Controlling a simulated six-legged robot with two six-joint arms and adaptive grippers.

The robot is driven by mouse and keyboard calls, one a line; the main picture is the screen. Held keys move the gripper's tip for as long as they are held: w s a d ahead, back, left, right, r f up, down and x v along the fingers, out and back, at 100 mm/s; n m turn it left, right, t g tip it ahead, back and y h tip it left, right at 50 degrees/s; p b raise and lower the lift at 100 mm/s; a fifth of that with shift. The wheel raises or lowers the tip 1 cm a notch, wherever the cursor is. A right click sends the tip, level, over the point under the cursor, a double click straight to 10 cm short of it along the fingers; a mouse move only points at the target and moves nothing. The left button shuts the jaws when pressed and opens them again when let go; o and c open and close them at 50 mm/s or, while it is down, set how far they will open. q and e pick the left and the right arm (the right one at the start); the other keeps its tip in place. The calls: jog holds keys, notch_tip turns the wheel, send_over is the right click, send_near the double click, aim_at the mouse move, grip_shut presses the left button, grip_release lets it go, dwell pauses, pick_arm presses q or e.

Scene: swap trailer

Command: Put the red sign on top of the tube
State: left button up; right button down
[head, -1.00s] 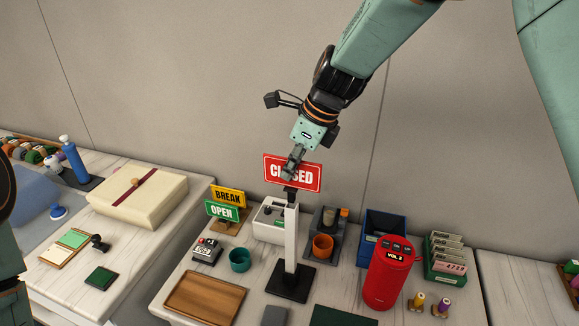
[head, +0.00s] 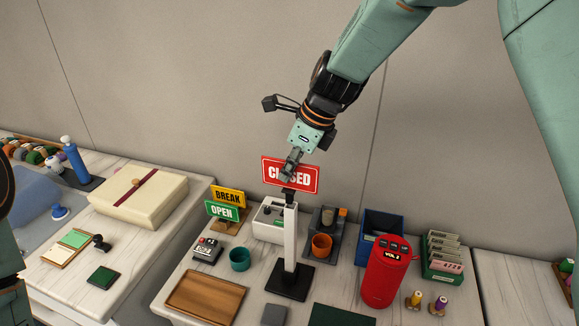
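The red CLOSED sign (head: 304,178) is upright at the top of the white tube (head: 290,238), which stands on a black square base (head: 290,282). A short dark piece shows between the sign and the tube; whether it is seated in the tube I cannot tell. My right gripper (head: 289,171) comes from above and is in front of the sign, its fingers covering some letters. The fingers look closed together on the sign. Of my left arm only a dark part shows at the left edge; its gripper is out of view.
Yellow BREAK (head: 229,196) and green OPEN (head: 222,211) signs stand left of the tube. A teal cup (head: 240,259), orange cup (head: 322,246), red speaker (head: 389,275) and blue bin (head: 383,233) surround it. A wooden tray (head: 206,299) lies in front. The wall behind is bare.

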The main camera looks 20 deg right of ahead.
jog(key=shift+w+f, duration=0.1)
jog(key=shift+w, duration=0.1)
jog(key=shift+s+d+f+p, duration=0.1)
jog(key=shift+s+d+p, duration=0.15)
jog(key=shift+p, duration=0.1)
jog(key=shift+w+f, duration=0.1)
jog(key=shift+f, duration=0.05)
jog(key=shift+f, duration=0.15)
dwell(0.3)
jog(key=shift+s+a+f, duration=0.15)
jog(key=shift+s+f, duration=0.15)
jog(key=shift+s, duration=0.05)
jog(key=shift+s+f, duration=0.1)
jog(key=shift+f, duration=0.3)
